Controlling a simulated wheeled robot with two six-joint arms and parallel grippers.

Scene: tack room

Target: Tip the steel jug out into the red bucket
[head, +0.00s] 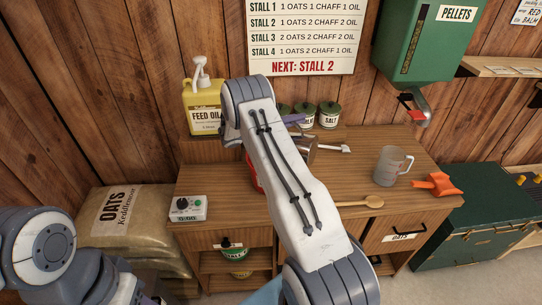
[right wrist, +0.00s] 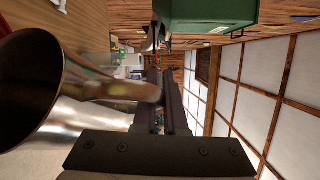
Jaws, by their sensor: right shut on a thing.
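The steel jug (right wrist: 28,85) fills the left of the right wrist view, its dark round mouth showing and its handle (right wrist: 125,90) reaching between my fingers. My right gripper (right wrist: 172,100) is shut on that handle.
On the wooden bench (head: 225,180) stand a yellow feed oil can (head: 205,115), a dial box (head: 187,208), green jars (head: 328,115), a clear measuring jug (head: 391,166), an orange scoop (head: 438,184) and a wooden spoon (head: 362,202). A green pellets dispenser (head: 425,45) hangs at upper right.

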